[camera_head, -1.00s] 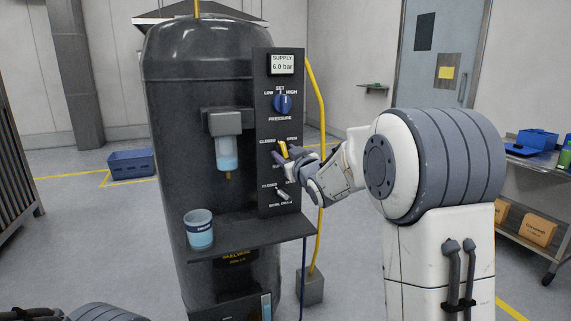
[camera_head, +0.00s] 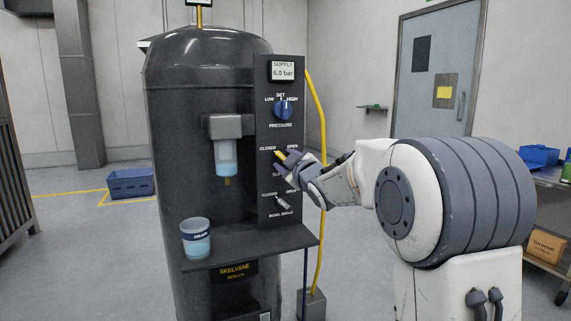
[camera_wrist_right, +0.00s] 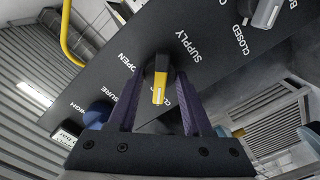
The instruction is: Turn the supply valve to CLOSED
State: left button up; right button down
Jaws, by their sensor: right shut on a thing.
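The supply valve's yellow and black lever (camera_head: 280,155) is on the dark panel, between the words CLOSED at left and OPEN at right. It leans toward the upper left, to the CLOSED side. My right gripper (camera_head: 285,158) is shut on it. In the right wrist view the lever (camera_wrist_right: 160,83) sits between the two purple fingers of my right gripper (camera_wrist_right: 160,100); the CLOSED word beside it is partly hidden by a finger. The supply display (camera_head: 283,71) reads 6.0 bar. My left gripper is out of view.
The blue pressure knob (camera_head: 282,107) is above the lever, and the small grey drain lever (camera_head: 282,202) below it. A drain cup (camera_head: 196,238) stands on the shelf (camera_head: 250,249). A yellow hose (camera_head: 322,150) runs down beside the panel.

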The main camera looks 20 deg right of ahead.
dwell(0.3)
jog(key=shift+c, duration=1.8)
grip_release()
jog(key=s, duration=1)
jog(key=shift+s+d, duration=0.15)
jog(key=shift+s, duration=0.1)
